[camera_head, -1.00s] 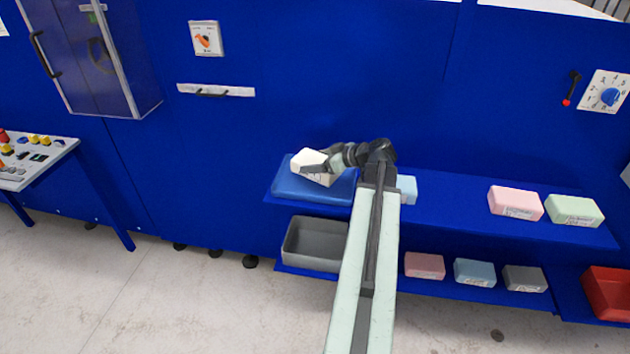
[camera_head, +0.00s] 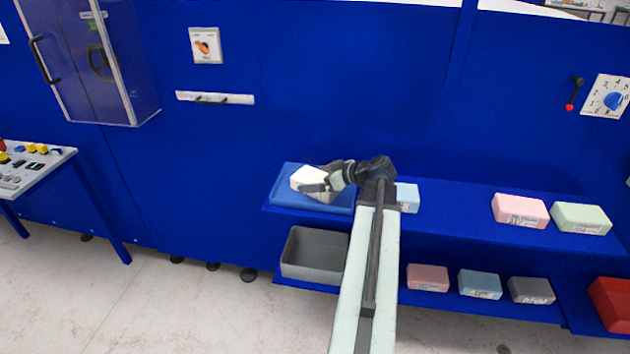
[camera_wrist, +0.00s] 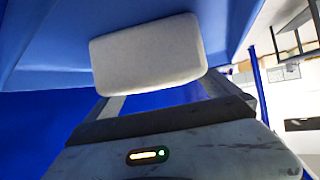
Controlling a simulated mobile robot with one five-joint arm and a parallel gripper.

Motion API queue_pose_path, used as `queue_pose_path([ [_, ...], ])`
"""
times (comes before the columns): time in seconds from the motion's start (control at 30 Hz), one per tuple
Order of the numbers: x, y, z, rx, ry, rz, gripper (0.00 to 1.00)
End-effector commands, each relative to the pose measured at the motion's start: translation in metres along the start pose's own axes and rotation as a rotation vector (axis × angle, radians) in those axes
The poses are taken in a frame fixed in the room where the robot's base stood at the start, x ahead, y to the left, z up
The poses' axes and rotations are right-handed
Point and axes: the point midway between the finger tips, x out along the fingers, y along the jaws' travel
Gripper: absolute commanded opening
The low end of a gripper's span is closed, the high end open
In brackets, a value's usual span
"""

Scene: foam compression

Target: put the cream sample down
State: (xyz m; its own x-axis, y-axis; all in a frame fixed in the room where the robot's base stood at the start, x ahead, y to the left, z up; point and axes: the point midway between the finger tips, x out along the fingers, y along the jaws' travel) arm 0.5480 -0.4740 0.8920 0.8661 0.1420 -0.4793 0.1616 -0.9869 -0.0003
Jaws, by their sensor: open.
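The cream sample (camera_head: 309,180) is a pale block resting on the blue pad (camera_head: 283,190) at the left end of the upper blue shelf. My gripper (camera_head: 322,186) is at the sample from its right side, with its jaws open. In the wrist view the sample (camera_wrist: 148,55) lies just beyond my gripper (camera_wrist: 160,98), whose fingers stand apart on either side near the block's lower edge. My arm hides part of the pad's right side and the shelf behind it.
A light blue block (camera_head: 407,197) sits on the upper shelf just right of my arm. Pink (camera_head: 520,210) and green (camera_head: 581,218) blocks stand farther right. A grey bin (camera_head: 314,256), several blocks and a red bin (camera_head: 612,303) are below. The shelf's middle is clear.

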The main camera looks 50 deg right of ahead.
Motion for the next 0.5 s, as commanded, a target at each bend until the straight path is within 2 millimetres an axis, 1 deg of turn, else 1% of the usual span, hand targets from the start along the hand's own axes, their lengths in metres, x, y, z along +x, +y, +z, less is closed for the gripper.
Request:
queue_pose_path([
  [0.07,-0.004,0.0,-0.006,0.0,0.0,0.0,1.0],
  [0.13,-0.015,0.0,-0.006,0.002,0.0,0.002,1.0],
  [0.4,-0.084,-0.001,-0.008,0.002,0.0,0.003,1.0],
  [0.5,-0.103,0.0,-0.007,0.002,0.0,0.003,1.0],
])
